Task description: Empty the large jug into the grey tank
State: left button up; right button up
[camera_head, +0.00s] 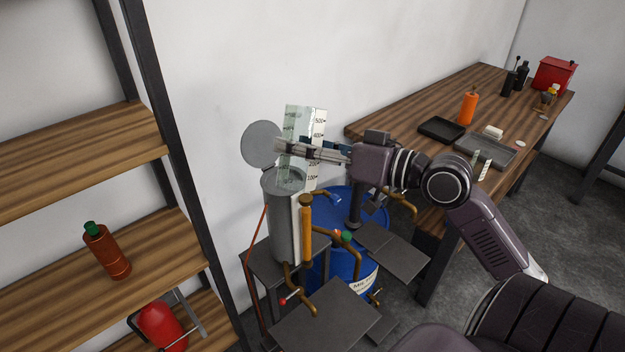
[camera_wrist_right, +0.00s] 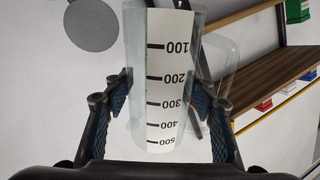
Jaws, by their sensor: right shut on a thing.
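The large jug (camera_head: 295,128) is clear, with a white scale strip marked up to 500. My right gripper (camera_head: 290,150) is shut on it and holds it close to upright, with the higher numbers at the top. The jug also shows between the fingers in the right wrist view (camera_wrist_right: 165,85). The grey tank (camera_head: 283,225) is a tall cylinder on a stand, just below the jug. Its round lid (camera_head: 262,145) is swung up at the back left; the lid shows in the wrist view (camera_wrist_right: 92,24) too. I cannot tell how much liquid the jug holds. My left gripper is out of view.
A blue drum (camera_head: 345,245) with pipes and dark plates stands right beside the tank. A wooden shelf (camera_head: 75,260) with a brown bottle (camera_head: 107,252) is at the left. A wooden table (camera_head: 400,120) at the right holds black trays, an orange bottle (camera_head: 468,108) and a red box (camera_head: 554,74).

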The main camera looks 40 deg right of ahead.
jog(key=shift+w+d+r+n+b, duration=0.2)
jog(key=shift+r+n+b, duration=0.1)
jog(key=shift+r+n, duration=0.1)
jog(key=shift+w+d+r+n+b, duration=0.15)
jog(key=shift+r+n+b, duration=0.1)
jog(key=shift+r+n, duration=0.15)
jog(key=n+b, duration=0.1)
jog(key=b, duration=0.2)
jog(key=shift+w+d+f+n+t, duration=0.1)
jog(key=shift+d+f+n+t, duration=0.1)
jog(key=shift+d+n+t, duration=0.2)
jog(key=shift+w+d+r+n+b, duration=0.3)
jog(key=shift+n+b, duration=0.2)
jog(key=shift+b, duration=0.3)
jog(key=shift+f+b, duration=0.15)
jog(key=shift+b, duration=0.45)
jog(key=shift+s+n, duration=0.1)
jog(key=shift+n, duration=0.2)
